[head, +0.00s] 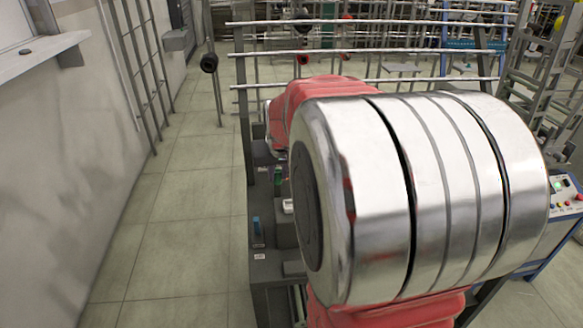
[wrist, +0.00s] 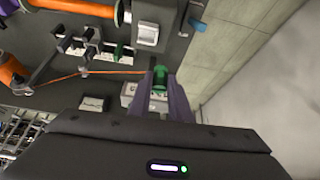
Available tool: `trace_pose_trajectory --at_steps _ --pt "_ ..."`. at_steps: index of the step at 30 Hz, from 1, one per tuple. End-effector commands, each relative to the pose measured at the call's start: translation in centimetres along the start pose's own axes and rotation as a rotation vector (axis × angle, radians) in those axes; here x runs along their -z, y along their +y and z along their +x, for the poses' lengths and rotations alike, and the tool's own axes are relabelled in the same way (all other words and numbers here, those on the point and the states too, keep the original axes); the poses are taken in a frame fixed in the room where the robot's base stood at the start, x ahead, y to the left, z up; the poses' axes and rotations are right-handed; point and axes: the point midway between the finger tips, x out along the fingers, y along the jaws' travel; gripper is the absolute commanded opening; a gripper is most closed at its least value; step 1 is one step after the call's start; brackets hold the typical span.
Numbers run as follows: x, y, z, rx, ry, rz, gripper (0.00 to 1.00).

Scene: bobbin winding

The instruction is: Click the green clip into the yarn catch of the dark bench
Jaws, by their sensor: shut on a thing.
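In the wrist view my gripper (wrist: 161,82) has its two purple-grey fingers closed on the green clip (wrist: 160,77), which sits between their tips. The dark bench (wrist: 110,70) lies below and beyond them. A pale grey block (wrist: 129,91) on the bench shows just left of the fingers; I cannot tell whether it is the yarn catch, or whether the clip touches anything. In the head view my arm covers much of the dark bench (head: 262,272) and hides the gripper.
An orange yarn (wrist: 110,73) runs from the orange bobbin (wrist: 12,72) toward the clip. A bracket with small posts (wrist: 85,48), a silver block (wrist: 147,33) and a blue piece (wrist: 197,22) stand on the bench. Tiled floor (head: 165,220) is clear left of the bench.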

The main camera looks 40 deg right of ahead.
Motion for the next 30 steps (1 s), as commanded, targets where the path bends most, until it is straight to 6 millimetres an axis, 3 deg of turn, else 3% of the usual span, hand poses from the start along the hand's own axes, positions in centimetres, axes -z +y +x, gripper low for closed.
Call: trace_pose_trajectory --at_steps 3,7,20,30 --pt "0.2 2.3 -1.1 -0.02 0.002 0.037 0.0" --pt "0.2 3.4 -1.6 -0.03 -0.001 0.054 0.0" --pt "0.1 3.5 -1.6 -0.031 -0.001 0.056 0.0" --pt "-1.0 3.5 0.4 -0.03 -0.002 0.056 0.0"
